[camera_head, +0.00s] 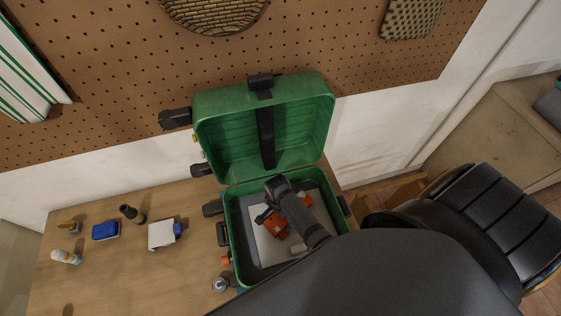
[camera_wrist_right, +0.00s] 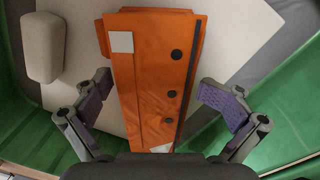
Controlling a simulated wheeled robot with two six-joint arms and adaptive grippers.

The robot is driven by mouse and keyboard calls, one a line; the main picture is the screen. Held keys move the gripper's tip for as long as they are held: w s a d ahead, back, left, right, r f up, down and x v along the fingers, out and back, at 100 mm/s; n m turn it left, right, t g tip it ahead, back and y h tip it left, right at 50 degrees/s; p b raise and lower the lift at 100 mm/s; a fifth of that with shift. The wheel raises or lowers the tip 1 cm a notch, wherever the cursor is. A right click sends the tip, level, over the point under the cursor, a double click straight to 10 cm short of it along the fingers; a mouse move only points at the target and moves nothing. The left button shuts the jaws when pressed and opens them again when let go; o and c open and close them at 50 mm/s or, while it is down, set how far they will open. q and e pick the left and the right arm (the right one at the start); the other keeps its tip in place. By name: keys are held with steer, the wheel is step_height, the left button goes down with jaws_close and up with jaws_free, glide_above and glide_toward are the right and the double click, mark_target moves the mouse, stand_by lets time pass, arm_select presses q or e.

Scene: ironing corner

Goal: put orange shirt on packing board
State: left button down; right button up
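The orange shirt (camera_head: 275,228) lies folded inside the open green case, on a pale flat board (camera_head: 262,246). In the right wrist view the shirt (camera_wrist_right: 150,75) has dark round buttons, a white patch and a dark strip along one side, and the pale board (camera_wrist_right: 235,45) shows beneath it. I take this board to be the packing board. My right gripper (camera_head: 269,214) reaches into the case over the shirt, hiding part of it. In its wrist view the right gripper (camera_wrist_right: 157,88) is open, with one finger on each side of the shirt. My left gripper is not in view.
The green case (camera_head: 232,240) stands on a wooden table (camera_head: 185,265), its lid (camera_head: 225,130) raised against the wall. A beige block (camera_wrist_right: 43,45) lies beside the shirt. Left on the table are a blue block (camera_head: 105,231), a white box (camera_head: 161,235) and small bottles. A black chair (camera_head: 500,215) stands right.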

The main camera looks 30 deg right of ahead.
steer(key=shift+d, duration=0.1)
steer(key=shift+r, duration=0.1)
stand_by(0.3)
steer(key=shift+w+r, duration=0.1)
steer(key=shift+r, duration=0.3)
step_height(320, 180, up, 11)
steer(key=shift+w, duration=0.25)
